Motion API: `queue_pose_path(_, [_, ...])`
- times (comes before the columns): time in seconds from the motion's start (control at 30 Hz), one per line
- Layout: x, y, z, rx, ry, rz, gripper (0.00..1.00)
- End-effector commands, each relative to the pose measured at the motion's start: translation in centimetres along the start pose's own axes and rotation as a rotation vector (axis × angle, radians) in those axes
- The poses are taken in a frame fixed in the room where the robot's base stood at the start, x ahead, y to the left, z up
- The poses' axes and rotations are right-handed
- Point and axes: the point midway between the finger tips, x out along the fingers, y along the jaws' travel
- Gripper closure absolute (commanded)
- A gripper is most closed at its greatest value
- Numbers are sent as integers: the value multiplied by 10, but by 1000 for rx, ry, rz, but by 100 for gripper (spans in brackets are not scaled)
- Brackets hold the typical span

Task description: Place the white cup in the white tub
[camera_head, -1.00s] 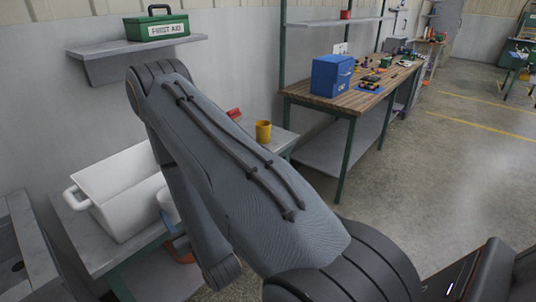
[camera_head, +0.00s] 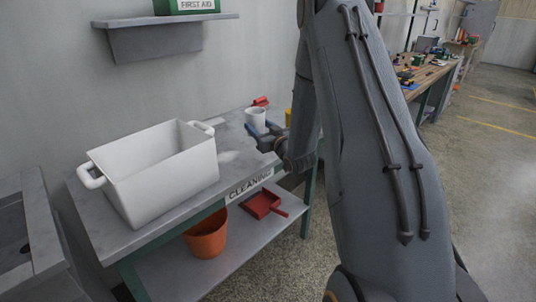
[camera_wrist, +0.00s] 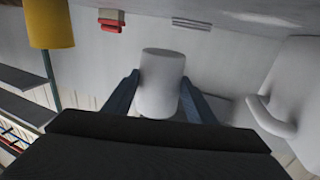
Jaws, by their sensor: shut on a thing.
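The white cup (camera_head: 256,119) is upright near the back of the grey table. My gripper (camera_head: 262,132), with blue fingers, is shut on it. In the wrist view the cup (camera_wrist: 162,88) sits between the two fingers of the gripper (camera_wrist: 159,82). I cannot tell whether its base touches the table. The white tub (camera_head: 180,175) stands on the same table, left of the cup, with its open top up and a handle at each end. Part of the tub also shows at the right of the wrist view (camera_wrist: 298,85). The tub's visible inside looks empty.
A yellow cup (camera_head: 288,117), partly hidden by my arm, and a red object (camera_head: 261,102) are near the white cup. An orange bucket (camera_head: 206,234) and a red dustpan (camera_head: 264,204) are on the lower shelf. A wall shelf (camera_head: 165,22) holds a green first aid box (camera_head: 187,6).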

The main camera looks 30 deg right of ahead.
Motion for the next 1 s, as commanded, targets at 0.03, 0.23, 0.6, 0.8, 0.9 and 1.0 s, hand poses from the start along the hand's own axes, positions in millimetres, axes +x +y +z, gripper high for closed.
queue_pose_path(0.03, [8,20,-6,-4,5,6,76])
queue_pose_path(0.23, [18,59,-27,1,1,13,76])
queue_pose_path(0.6, [19,64,-30,3,-1,15,76])
queue_pose_path(0.8, [19,64,-3,6,-5,14,76])
queue_pose_path(0.9, [19,64,13,5,-4,14,76])
queue_pose_path(1.0, [19,64,24,5,-3,15,76])
